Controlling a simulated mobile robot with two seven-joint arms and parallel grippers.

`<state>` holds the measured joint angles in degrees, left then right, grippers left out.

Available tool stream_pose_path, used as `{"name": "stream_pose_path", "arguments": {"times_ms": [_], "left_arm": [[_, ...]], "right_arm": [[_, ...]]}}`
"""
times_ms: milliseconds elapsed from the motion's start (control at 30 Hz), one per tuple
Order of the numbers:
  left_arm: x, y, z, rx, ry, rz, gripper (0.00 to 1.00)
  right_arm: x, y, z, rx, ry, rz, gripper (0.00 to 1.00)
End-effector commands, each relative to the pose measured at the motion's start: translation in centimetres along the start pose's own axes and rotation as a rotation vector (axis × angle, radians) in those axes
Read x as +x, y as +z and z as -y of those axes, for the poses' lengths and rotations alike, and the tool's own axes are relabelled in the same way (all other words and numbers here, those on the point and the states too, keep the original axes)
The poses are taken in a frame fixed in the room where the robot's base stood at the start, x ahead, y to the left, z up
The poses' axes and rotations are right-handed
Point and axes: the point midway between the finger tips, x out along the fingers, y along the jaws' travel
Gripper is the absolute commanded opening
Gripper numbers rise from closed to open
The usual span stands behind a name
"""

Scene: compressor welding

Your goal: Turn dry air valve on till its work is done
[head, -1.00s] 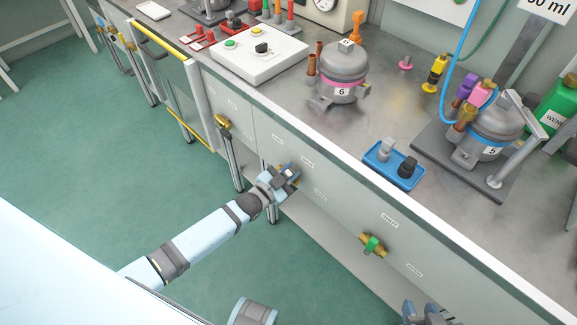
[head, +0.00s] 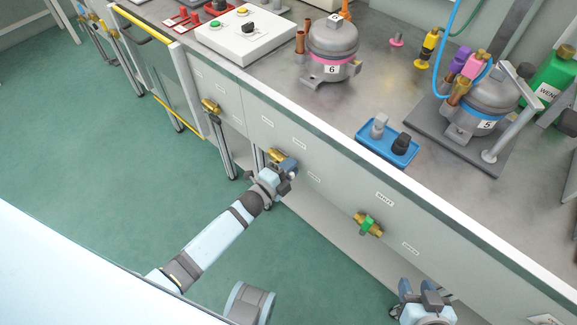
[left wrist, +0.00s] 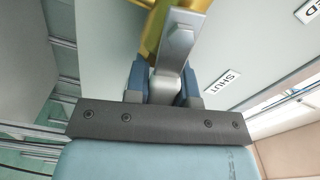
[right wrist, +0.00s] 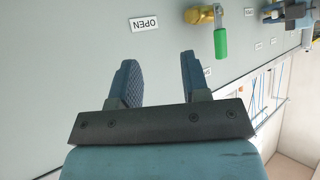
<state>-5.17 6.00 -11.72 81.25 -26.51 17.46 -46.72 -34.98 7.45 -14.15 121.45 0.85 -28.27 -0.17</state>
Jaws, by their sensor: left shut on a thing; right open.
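A brass valve (head: 277,155) sits on the bench's front panel. My left gripper (head: 284,167) is at this valve. In the left wrist view my left gripper (left wrist: 163,75) is shut on the valve's grey metal handle (left wrist: 179,45), with the brass body (left wrist: 153,32) just behind it. A "SHUT" label (left wrist: 224,84) is to the right of the handle. My right gripper (head: 421,289) is open and empty below a green-handled brass valve (head: 368,224). Its spread fingers show in the right wrist view (right wrist: 158,68), apart from the green handle (right wrist: 220,44).
Another brass valve (head: 211,106) is further left on the panel. An "OPEN" label (right wrist: 144,24) shows in the right wrist view. On the bench stand compressor 6 (head: 331,48), compressor 5 (head: 485,102) and a blue tray (head: 372,150). The floor in front is clear.

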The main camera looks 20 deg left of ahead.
Motion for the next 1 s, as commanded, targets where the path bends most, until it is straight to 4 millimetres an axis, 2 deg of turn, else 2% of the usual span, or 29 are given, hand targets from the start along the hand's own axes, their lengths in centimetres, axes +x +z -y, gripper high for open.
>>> {"name": "stream_pose_path", "arguments": {"times_ms": [100,400,967,1000], "left_arm": [[-0.06,0.1,-0.74,0.077,0.001,0.001,0.0],[-0.06,0.12,-1.26,0.197,0.002,0.001,0.0],[-0.06,0.16,-1.31,0.227,0.002,0.001,0.0],[-0.07,0.16,-1.31,0.227,0.002,0.001,0.28]], "right_arm": [[0.1,0.04,0.04,-0.004,-0.001,-0.011,0.43],[0.32,0.44,0.09,-0.011,-0.001,-0.013,0.43],[0.19,0.06,0.18,-0.008,-0.005,-0.022,0.43],[0.2,0.08,0.18,-0.008,-0.004,-0.022,0.43]]}}
